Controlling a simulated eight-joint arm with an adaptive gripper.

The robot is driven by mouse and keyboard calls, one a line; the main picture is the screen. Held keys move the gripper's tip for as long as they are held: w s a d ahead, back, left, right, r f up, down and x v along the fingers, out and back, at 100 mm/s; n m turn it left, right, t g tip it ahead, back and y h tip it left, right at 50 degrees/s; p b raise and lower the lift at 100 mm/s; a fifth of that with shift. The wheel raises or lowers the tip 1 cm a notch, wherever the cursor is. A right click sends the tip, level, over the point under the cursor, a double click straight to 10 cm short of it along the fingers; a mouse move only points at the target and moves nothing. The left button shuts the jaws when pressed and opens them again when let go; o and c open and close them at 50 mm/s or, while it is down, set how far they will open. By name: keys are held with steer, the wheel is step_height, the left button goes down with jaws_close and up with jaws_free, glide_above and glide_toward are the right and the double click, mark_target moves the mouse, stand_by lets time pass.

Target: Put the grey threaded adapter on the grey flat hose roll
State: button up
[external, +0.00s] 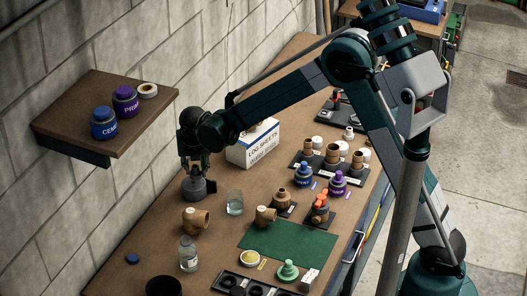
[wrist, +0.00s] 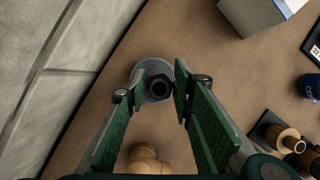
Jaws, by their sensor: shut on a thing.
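My gripper (external: 194,168) points down at the wall side of the bench. In the wrist view its green-padded fingers (wrist: 158,90) are shut on the dark grey threaded adapter (wrist: 155,88), whose round opening faces the camera. The grey flat hose roll (wrist: 152,68) shows as a ringed disc directly behind the adapter, and its rim shows around it. In the external view the roll (external: 199,191) lies on the bench under my fingertips. The adapter is mostly hidden there, and I cannot tell whether it touches the roll.
A brown elbow fitting (external: 194,218) lies just in front of the roll, and a glass jar (external: 235,202) stands to its right. A white box (external: 253,145) stands behind. A clear bottle (external: 188,254) and green mat (external: 288,241) are nearer. A wall shelf (external: 92,88) is at left.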

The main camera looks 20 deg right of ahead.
mark_target(196, 174)
steer(key=shift+f, duration=1.45)
steer(key=shift+f, duration=0.2)
steer(key=o, duration=0.9)
steer(key=shift+r, duration=0.15)
steer(key=d+v, duration=0.1)
steer(key=v, duration=1.1)
steer(key=shift+a, duration=0.45)
steer(key=shift+r, duration=0.1)
